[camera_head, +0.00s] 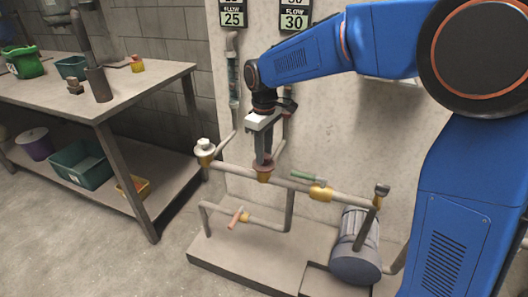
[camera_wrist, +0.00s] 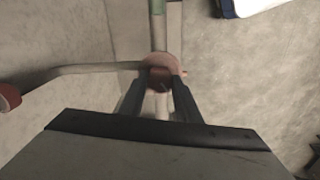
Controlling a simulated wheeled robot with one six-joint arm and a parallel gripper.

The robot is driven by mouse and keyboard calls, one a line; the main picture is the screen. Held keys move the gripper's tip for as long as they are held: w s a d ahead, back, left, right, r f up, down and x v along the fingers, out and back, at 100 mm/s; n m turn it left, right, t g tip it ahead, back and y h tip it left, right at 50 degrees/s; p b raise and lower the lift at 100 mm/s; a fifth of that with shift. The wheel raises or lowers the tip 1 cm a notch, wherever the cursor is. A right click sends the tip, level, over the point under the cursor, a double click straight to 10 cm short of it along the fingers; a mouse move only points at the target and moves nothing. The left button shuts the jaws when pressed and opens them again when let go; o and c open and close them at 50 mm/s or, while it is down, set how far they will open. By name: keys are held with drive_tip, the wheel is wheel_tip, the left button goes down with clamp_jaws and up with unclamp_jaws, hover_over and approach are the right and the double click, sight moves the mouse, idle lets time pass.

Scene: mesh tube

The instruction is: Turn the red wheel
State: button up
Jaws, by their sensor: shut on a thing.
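The red wheel (camera_wrist: 160,62) sits on a pipe fitting and shows in the wrist view between the ends of my fingers. In the head view the wheel (camera_head: 264,164) is a small dull-red disc on the brass valve of the horizontal pipe, mostly covered by my gripper. My gripper (camera_head: 263,158) reaches down onto it from above. In the wrist view my gripper (camera_wrist: 161,82) has a finger on each side of the wheel and is shut on it. The wheel's underside and the exact finger contact are hidden.
A green-handled valve (camera_head: 310,179) is right of the wheel, a white-topped valve (camera_head: 205,149) left. A red-handled valve (camera_head: 236,218) is on the lower pipe. A grey motor (camera_head: 357,250) stands at the right. A workbench (camera_head: 110,108) with bins fills the left. The wall is close behind.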

drive_tip(key=o, duration=1.1)
drive_tip(key=shift+c, duration=0.2)
wheel_tip(320, 180, up, 18)
drive_tip(key=shift+f, duration=0.25)
drive_tip(key=s+d+f+m+t, duration=0.1)
drive_tip(key=s+d+m, duration=0.2)
drive_tip(key=s+d, duration=0.5)
drive_tip(key=s+d+f+m+t, duration=0.1)
drive_tip(key=s+d+m, duration=0.3)
drive_tip(key=d, duration=0.7)
drive_tip(key=s+d+f+m+t, duration=0.1)
drive_tip(key=s+d+f+m, duration=0.1)
drive_tip(key=s+d+f, duration=0.3)
drive_tip(key=s+d+f+m+t, duration=0.1)
drive_tip(key=s+d+f, duration=0.5)
drive_tip(key=s, duration=0.6)
drive_tip(key=shift+s+d+f+m+t, duration=0.3)
drive_tip(key=shift+f+m+t, duration=0.1)
drive_tip(key=shift+f+m, duration=0.5)
